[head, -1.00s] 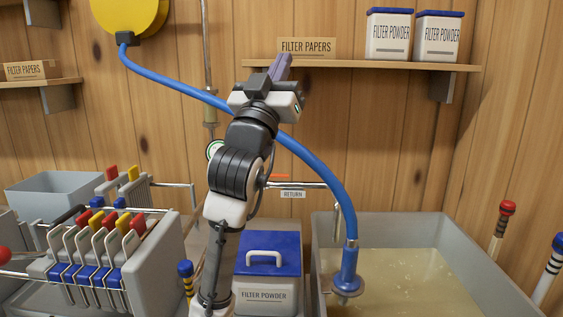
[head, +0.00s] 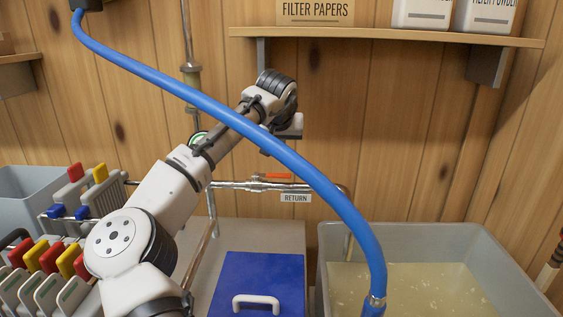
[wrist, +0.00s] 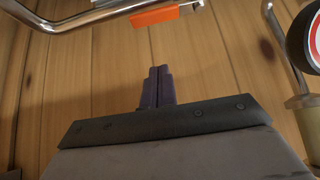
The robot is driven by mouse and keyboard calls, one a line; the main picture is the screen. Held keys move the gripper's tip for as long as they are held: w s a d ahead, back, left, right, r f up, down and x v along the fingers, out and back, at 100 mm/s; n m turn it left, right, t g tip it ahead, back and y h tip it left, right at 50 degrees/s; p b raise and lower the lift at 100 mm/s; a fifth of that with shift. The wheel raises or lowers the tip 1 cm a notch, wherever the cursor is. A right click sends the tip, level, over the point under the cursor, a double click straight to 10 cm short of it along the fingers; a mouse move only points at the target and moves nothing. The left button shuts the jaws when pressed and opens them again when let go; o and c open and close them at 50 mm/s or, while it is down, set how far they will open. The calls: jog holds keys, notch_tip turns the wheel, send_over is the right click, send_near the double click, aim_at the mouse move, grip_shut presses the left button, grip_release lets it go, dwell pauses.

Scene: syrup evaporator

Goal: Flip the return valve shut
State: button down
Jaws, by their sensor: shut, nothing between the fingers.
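The return valve's orange lever (head: 272,176) lies along the horizontal metal pipe on the wall, above the RETURN label (head: 296,198). In the wrist view the orange lever (wrist: 154,17) is at the top, beyond my fingertips. My gripper (wrist: 157,72) has its two dark purple fingers shut together and empty, pointing towards the lever with a gap between. In the head view my gripper (head: 265,153) is above the lever, pointing down and partly hidden by the blue hose. The valve body is hard to make out.
The blue hose (head: 322,186) crosses in front of my arm and down to the grey tank (head: 470,240). A round gauge (head: 198,139) is left of my gripper. A shelf (head: 385,38) is above right. A blue-lidded tub (head: 258,275) stands below the pipe.

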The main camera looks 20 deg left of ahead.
aim_at(272, 175)
jog(key=shift+s+d+r, duration=0.1)
jog(key=shift+s, duration=0.05)
jog(key=p+x, duration=0.2)
jog(key=x, duration=0.8)
jog(key=shift+s+d, duration=0.25)
jog(key=shift+s, duration=0.65)
jog(key=shift+s+d, duration=0.25)
jog(key=shift+s, duration=0.7)
jog(key=shift+s+a+p, duration=0.1)
jog(key=shift+p, duration=0.6)
